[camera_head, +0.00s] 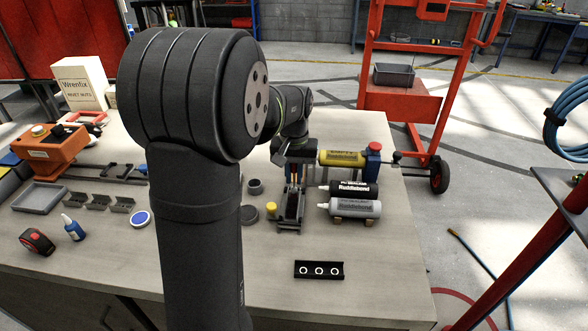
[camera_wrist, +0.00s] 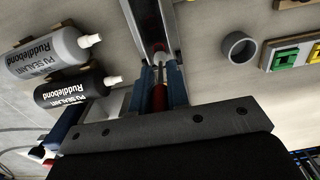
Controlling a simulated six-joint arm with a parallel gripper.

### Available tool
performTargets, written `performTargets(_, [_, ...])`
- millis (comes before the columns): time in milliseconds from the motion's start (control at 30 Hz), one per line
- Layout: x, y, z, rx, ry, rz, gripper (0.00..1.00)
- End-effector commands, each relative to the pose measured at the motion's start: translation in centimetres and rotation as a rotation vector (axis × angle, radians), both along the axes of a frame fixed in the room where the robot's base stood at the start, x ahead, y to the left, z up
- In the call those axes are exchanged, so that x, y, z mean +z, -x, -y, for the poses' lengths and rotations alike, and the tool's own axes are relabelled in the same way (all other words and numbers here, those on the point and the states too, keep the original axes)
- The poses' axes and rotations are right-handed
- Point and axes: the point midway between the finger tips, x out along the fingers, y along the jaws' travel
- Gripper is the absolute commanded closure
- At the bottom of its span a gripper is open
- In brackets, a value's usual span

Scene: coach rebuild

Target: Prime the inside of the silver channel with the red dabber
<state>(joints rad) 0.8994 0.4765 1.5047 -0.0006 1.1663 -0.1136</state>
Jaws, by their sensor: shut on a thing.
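The silver channel (camera_head: 288,222) lies on the bench, pointing toward the camera, with a dark inside. It also shows at the top of the wrist view (camera_wrist: 142,22). My gripper (camera_head: 295,172) is over the far part of the channel. In the wrist view my gripper (camera_wrist: 157,90) has its blue fingers shut on the red dabber (camera_wrist: 159,98). The dabber's pale tip points at the channel and lies in line with its inside. Whether the tip touches the channel floor I cannot tell. The fingers hide part of the dabber.
Yellow (camera_head: 342,158), black (camera_head: 350,190) and grey (camera_head: 352,208) sealant cartridges lie close right of the channel. A blue pot with a red top (camera_head: 373,160) stands behind. A grey ring (camera_head: 255,187) and a yellow cap (camera_head: 271,209) are left. A black strip (camera_head: 319,277) lies in front.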

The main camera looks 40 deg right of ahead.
Motion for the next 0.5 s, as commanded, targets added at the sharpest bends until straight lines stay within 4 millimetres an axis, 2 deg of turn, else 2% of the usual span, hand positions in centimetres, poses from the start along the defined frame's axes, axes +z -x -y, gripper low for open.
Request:
performTargets(33, [-0.6,0.0,0.0,0.000,-0.001,-0.001,1.00])
performTargets(100, [-0.1,0.2,-0.1,0.000,0.001,0.001,1.00])
performTargets(500, [-0.3,1.4,-1.3,0.000,-0.001,-0.001,1.00])
